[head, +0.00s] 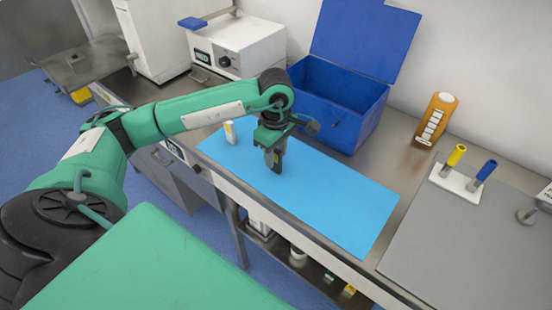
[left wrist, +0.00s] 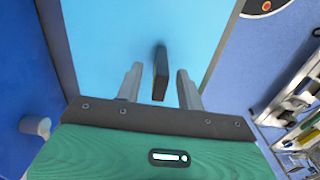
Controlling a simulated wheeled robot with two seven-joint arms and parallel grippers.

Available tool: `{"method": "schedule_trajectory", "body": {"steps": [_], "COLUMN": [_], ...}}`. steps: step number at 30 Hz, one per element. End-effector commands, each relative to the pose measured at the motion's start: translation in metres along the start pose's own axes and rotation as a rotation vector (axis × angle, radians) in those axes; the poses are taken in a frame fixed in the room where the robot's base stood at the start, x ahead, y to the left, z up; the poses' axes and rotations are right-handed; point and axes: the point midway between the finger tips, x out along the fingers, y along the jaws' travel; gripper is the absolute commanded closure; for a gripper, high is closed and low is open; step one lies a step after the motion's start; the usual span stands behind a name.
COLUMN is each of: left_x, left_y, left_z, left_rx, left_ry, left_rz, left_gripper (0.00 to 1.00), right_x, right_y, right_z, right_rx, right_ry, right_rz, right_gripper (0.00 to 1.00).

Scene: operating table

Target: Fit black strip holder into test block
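A black strip holder (left wrist: 161,72) shows in the left wrist view as a thin dark slab over the light blue mat. My left gripper (head: 273,165) is low over the mat in the head view. In the left wrist view its two fingers (left wrist: 159,86) are apart, one on each side of the holder, with a visible gap on both sides. In the head view the gripper largely hides the holder. A white block (head: 455,183), probably the test block, stands at the right with a yellow and a blue handle upright in it. My right gripper is not in view.
The blue mat (head: 330,205) is mostly clear. A small white cylinder (head: 230,133) stands at its left end. An open blue box (head: 340,105) stands behind it. An orange bottle (head: 436,118) stands at the back right. A grey mat (head: 460,250) lies under the white block.

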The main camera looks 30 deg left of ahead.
Motion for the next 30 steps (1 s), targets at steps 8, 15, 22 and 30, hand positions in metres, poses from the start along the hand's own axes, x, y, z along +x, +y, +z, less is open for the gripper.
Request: {"method": "schedule_trajectory", "body": {"steps": [8,15,22,30], "left_x": [0.0,0.0,-0.004,-0.038], "left_y": [0.0,0.0,0.0,0.001], "left_z": [0.0,0.0,0.0,0.0], "left_rx": [0.0,0.0,0.0,0.0], "left_ry": [0.0,0.0,0.0,0.0], "left_rz": [0.0,0.0,0.002,0.006], "left_gripper": [0.91,1.0,1.0,1.0], "right_x": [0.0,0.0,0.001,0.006], "right_y": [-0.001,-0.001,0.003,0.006], "right_z": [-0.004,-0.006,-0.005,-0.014], "right_rx": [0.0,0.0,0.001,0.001], "right_ry": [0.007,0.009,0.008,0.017], "right_rz": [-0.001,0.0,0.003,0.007], "right_gripper": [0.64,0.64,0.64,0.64]}}
